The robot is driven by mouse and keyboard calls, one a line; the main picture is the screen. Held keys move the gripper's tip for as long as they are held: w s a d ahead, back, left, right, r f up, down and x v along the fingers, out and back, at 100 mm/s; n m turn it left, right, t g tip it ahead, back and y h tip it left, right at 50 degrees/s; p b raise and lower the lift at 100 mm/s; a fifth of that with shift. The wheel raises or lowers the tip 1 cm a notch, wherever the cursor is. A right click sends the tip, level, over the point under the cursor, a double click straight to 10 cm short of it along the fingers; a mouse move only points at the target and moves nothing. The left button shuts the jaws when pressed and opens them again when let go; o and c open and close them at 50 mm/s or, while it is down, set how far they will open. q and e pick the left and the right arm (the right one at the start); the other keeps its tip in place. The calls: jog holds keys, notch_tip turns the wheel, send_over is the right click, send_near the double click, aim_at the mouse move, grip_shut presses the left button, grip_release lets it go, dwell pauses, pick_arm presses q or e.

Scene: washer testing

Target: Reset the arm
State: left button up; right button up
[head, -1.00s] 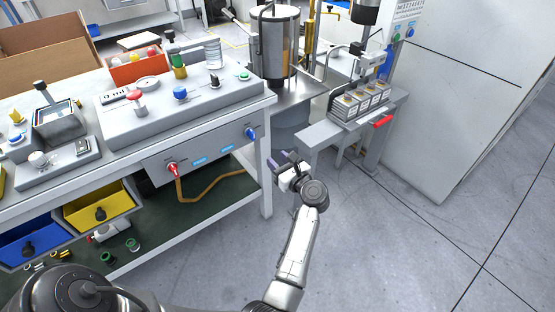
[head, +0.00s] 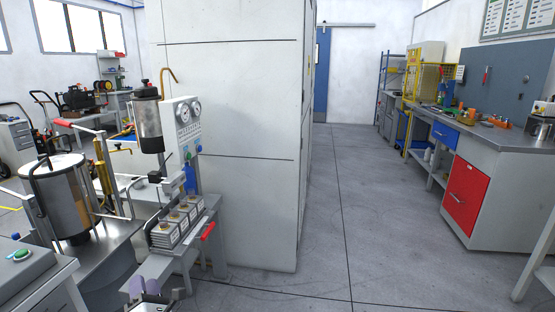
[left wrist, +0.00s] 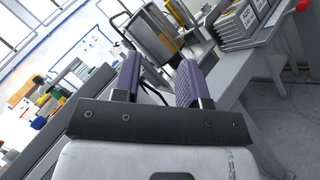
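My left gripper (head: 149,287) shows at the bottom edge of the head view, in front of the small grey stand. Only its purple-grey fingers and a bit of its body are in the picture there. In the left wrist view the two ribbed fingers (left wrist: 158,78) are apart with nothing between them. The gripper points toward the bench and the metal cylinder (left wrist: 150,38). The rest of my left arm is out of the head view. My right gripper is in neither view.
The test station (head: 180,130) has a red-handled stand (head: 215,252) holding several labelled blocks (head: 174,222). The metal cylinder (head: 62,200) stands left of it. A tall white cabinet (head: 230,120) is behind. The floor (head: 350,230) is open up to the right workbench (head: 510,180).

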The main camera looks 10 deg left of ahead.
pick_arm(q)
jog(key=d+r+m+t+h, duration=0.1)
jog(key=d+r+m+h, duration=0.2)
jog(key=d+m+h, duration=0.65)
jog(key=d+r+m+t+h, duration=0.3)
jog(key=m+h, duration=0.4)
jog(key=m, duration=0.7)
jog(key=s+d+m+g+y+p, duration=0.15)
jog(key=s+m+g+p, duration=0.35)
jog(key=s+p, duration=0.7)
jog(key=s+d+m+g+p, duration=0.3)
jog(key=s+g+p, duration=0.4)
jog(key=s, duration=0.8)
jog(key=s+d+m+g+p, duration=0.2)
jog(key=s+m+g+p, duration=0.25)
jog(key=s+p, duration=0.75)
notch_tip(320, 180, up, 36)
jog(key=s+n+p, duration=0.1)
jog(key=p, duration=3.4)
jog(key=shift+a, duration=0.15)
